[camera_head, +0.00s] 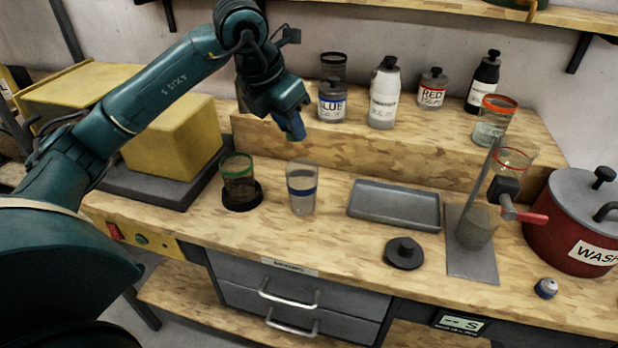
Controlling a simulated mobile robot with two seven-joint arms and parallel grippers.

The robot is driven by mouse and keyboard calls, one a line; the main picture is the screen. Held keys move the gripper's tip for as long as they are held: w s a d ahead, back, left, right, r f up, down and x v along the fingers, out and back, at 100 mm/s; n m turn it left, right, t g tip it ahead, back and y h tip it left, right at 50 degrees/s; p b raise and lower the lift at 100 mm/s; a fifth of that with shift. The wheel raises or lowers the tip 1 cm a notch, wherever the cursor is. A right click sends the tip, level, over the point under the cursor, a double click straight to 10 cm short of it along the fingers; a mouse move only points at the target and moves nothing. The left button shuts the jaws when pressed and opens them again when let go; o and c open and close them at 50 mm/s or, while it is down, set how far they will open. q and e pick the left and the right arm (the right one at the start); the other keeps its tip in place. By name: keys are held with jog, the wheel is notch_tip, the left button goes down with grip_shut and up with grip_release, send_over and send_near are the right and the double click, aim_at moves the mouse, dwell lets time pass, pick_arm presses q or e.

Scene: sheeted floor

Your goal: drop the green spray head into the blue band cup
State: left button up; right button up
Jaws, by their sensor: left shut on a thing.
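The blue band cup (301,189) is a clear cup with a blue stripe, standing upright on the wooden bench. My left gripper (294,126) is above and slightly left of the cup, pointing down. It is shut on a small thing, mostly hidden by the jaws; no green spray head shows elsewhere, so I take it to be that. The held thing is apart from the cup. My right gripper is not in view.
A green-rimmed cup (239,180) stands left of the blue band cup. A grey tray (394,205) and black disc (404,253) lie to its right. Several bottles stand on the raised ledge (380,151) behind. A red pot (572,230) is far right.

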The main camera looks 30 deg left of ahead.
aim_at(288, 137)
pick_arm(q)
jog(key=shift+w+a+r+n+y, duration=0.3)
jog(key=shift+w+r+n, duration=0.05)
jog(key=shift+r+n, duration=0.35)
jog(key=shift+f, duration=0.1)
jog(key=shift+f+b, duration=0.3)
jog(key=shift+b, duration=0.15)
notch_tip(288, 137, down, 4)
jog(key=b, duration=0.3)
jog(key=shift+f+b, duration=0.3)
jog(key=shift+f, duration=0.25)
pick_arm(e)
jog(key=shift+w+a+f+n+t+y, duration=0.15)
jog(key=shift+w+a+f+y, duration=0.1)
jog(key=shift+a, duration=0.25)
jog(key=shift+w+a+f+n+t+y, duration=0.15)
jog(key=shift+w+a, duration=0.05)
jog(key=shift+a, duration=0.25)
